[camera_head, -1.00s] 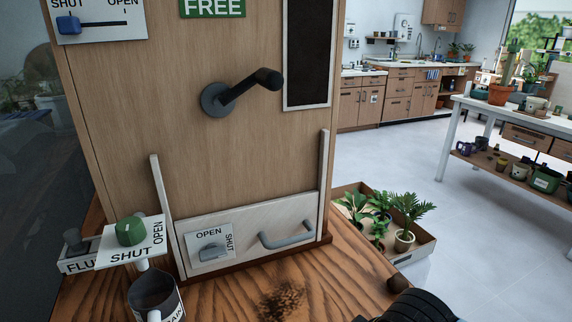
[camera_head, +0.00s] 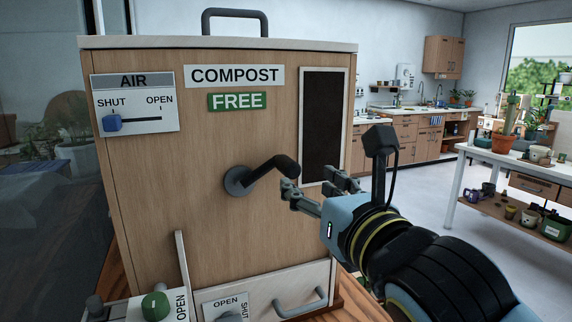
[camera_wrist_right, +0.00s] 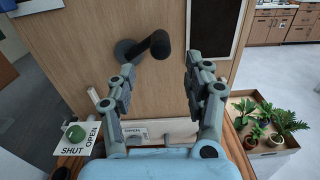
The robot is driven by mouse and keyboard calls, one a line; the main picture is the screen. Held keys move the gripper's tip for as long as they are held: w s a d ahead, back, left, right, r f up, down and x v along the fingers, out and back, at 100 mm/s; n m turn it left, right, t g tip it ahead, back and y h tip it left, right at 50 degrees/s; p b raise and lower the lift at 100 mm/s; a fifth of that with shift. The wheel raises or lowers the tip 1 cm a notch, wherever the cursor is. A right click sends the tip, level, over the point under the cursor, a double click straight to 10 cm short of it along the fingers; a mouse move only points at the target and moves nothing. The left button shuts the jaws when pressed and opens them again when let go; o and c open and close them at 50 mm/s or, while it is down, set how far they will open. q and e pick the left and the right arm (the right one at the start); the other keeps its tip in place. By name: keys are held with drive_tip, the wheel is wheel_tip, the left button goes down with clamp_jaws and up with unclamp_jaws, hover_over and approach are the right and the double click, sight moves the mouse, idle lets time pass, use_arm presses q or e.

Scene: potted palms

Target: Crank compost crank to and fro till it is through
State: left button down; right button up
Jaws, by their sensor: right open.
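The compost box (camera_head: 160,210) is a wooden cabinet with a COMPOST label and a green FREE sign (camera_head: 238,101). Its dark crank (camera_head: 262,175) sticks out of the front, the black grip pointing up to the right. It also shows in the right wrist view (camera_wrist_right: 146,46), ahead of the fingers and left of centre. My right gripper (camera_head: 322,193) is open and empty, just right of and below the crank's grip, apart from it. In the wrist view its fingers (camera_wrist_right: 160,82) stand wide with bare wood between them. My left gripper is not in view.
An AIR slider (camera_head: 113,123) sits at SHUT on the upper left. A green knob (camera_head: 155,306) stands at lower left. A drawer handle (camera_head: 300,304) is below the crank. A crate of potted plants (camera_wrist_right: 282,142) is on the floor at right. A white bench (camera_head: 455,185) stands further right.

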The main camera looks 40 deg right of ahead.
sight(286, 166)
drive_tip(key=x, duration=1)
drive_tip(key=shift+w+f, duration=0.1)
drive_tip(key=shift+w, duration=0.05)
clamp_jaws()
